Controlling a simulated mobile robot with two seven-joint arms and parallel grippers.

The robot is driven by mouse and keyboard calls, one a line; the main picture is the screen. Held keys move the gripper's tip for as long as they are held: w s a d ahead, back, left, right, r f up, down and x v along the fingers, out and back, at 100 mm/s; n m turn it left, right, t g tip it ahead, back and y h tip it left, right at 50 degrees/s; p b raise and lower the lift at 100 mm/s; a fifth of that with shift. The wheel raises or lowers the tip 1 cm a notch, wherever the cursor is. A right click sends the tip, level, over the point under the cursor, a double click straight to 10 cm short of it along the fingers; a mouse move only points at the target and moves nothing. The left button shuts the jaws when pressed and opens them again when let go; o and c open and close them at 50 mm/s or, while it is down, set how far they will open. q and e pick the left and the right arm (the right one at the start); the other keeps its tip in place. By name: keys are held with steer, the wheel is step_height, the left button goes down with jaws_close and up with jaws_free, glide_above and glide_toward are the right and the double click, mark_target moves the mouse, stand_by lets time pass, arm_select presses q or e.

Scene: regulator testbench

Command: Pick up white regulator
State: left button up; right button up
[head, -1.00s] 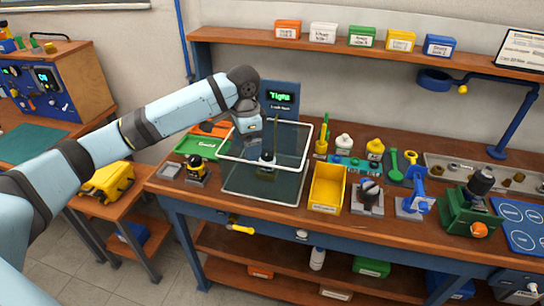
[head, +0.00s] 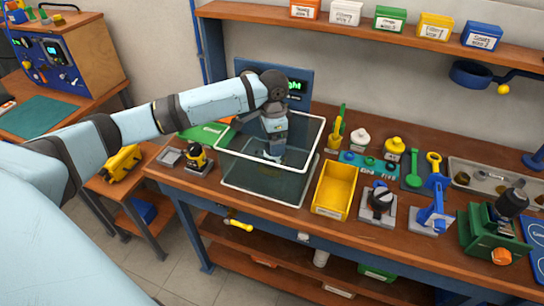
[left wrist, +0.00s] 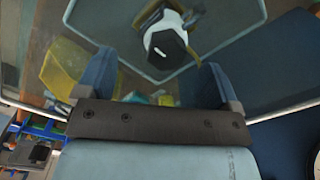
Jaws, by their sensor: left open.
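The white regulator (left wrist: 165,40), a white body with a dark angular top, shows in the left wrist view, just beyond and between my left fingertips. My left gripper (left wrist: 158,66) is open, with one blue finger on each side and a clear gap between them. In the head view my left gripper (head: 272,157) points down inside the clear, white-rimmed tank (head: 262,202). It hides most or all of the regulator there. I cannot tell whether the fingers touch it. My right gripper is in neither view.
A yellow and black device (head: 198,158) stands left of the tank. A yellow bin (head: 334,190) stands close on its right. A display (head: 299,88) and green tray (head: 205,134) are behind. Several bottles and tools fill the bench farther right.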

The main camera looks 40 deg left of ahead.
mark_target(268, 155)
arm_select(q)
steer(key=f, duration=0.5)
steer(key=shift+w+a+f, duration=0.25)
steer(key=shift+a+f, duration=0.05)
steer(key=shift+r, duration=0.1)
steer(key=c, duration=1.3)
steer(key=shift+c, duration=0.2)
